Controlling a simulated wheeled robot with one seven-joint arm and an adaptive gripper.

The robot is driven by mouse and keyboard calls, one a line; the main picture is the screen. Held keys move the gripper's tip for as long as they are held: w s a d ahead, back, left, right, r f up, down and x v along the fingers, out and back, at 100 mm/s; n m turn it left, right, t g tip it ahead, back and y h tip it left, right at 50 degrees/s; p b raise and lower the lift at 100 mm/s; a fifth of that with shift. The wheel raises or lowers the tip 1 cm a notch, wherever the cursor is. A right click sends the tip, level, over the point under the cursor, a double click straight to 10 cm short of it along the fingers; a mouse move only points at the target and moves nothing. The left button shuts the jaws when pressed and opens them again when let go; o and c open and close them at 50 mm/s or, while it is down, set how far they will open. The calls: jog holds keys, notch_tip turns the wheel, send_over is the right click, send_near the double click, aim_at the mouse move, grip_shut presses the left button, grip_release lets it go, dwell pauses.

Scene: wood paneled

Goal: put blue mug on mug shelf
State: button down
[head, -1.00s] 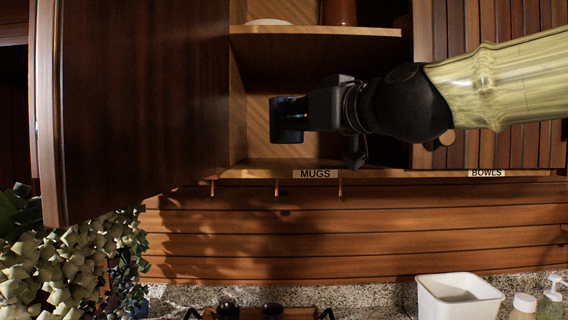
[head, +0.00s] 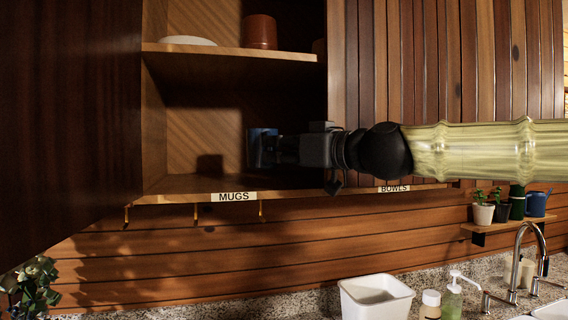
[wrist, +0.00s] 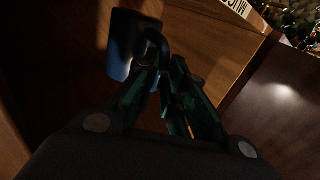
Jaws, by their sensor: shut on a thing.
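The blue mug (head: 257,148) is held in my gripper (head: 276,149) at the lower cabinet compartment, above the shelf board labelled MUGS (head: 234,197). A gap shows under the mug, so it appears to be off the board. In the wrist view the mug (wrist: 122,47) is dark and partly shadowed, and its handle is between the fingers of my gripper (wrist: 160,68). My gripper reaches in from the right and is shut on the mug. How deep the mug is inside the compartment is hard to tell.
The upper shelf (head: 225,52) holds a white dish (head: 187,41) and a reddish-brown container (head: 260,32). The cabinet door (head: 70,110) stands open at left. Slatted panels (head: 440,60) are at right. Shelf space left of the mug is clear. Hooks hang below.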

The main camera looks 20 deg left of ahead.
jog(key=shift+w+d+f+p, duration=0.15)
jog(key=shift+f+p, duration=0.1)
jog(key=shift+f, duration=0.35)
jog(key=shift+w+d+f+p, duration=0.1)
jog(key=shift+w+f+p, duration=0.15)
jog(key=shift+f, duration=0.3)
jog(key=shift+w+d+f+p, duration=0.1)
jog(key=shift+f+p, duration=0.15)
jog(key=shift+f, duration=0.35)
jog(key=shift+f, duration=0.2)
jog(key=c, duration=1.5)
grip_release()
jog(key=shift+r, duration=0.2)
jog(key=b+v, duration=0.3)
jog(key=v, duration=0.9)
